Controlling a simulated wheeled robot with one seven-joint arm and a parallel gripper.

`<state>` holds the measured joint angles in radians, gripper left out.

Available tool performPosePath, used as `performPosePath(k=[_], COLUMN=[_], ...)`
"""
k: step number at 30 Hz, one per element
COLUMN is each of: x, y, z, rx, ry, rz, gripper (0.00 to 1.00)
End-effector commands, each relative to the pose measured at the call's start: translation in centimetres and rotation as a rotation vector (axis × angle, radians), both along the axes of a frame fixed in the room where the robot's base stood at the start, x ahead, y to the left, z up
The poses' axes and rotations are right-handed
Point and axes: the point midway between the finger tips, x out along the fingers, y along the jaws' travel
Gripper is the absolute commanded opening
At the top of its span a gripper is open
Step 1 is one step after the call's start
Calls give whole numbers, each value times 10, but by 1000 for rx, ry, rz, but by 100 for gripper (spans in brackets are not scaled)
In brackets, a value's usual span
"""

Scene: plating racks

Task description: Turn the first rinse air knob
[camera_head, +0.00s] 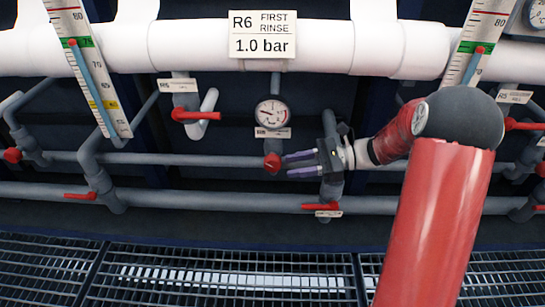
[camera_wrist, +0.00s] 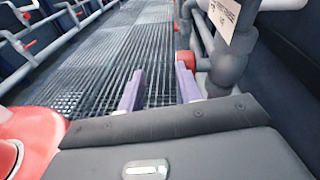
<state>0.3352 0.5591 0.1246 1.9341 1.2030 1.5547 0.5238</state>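The first rinse air knob (camera_head: 272,162) is a small red knob on the grey pipe, below a round gauge (camera_head: 272,113) and the sign (camera_head: 262,34) reading R6 FIRST RINSE, 1.0 bar. My gripper (camera_head: 286,164) is open, its two purple fingers apart and pointing left, with the tips just right of the knob. In the wrist view a red knob (camera_wrist: 185,58) shows just beyond the tip of the right finger, not between the fingers (camera_wrist: 159,67). Whether that finger touches it I cannot tell. No object shows between the fingers.
Red lever handles sit nearby: one upper left (camera_head: 195,115), one lower left (camera_head: 80,196) and one below my gripper (camera_head: 321,206). A grey vertical pipe (camera_head: 331,185) stands close to my gripper. Metal grating (camera_head: 200,275) lies below. A white pipe (camera_head: 180,47) runs above.

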Motion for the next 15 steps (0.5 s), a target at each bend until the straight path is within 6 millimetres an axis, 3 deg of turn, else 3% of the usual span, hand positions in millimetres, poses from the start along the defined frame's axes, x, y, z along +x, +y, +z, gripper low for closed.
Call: performPosePath(k=[3, 8, 15], x=[22, 32, 33], y=[-9, -12, 20], z=[-11, -16, -16], rx=[110, 169, 172], ry=[79, 119, 118], rz=[-64, -97, -95], gripper=[35, 35, 35])
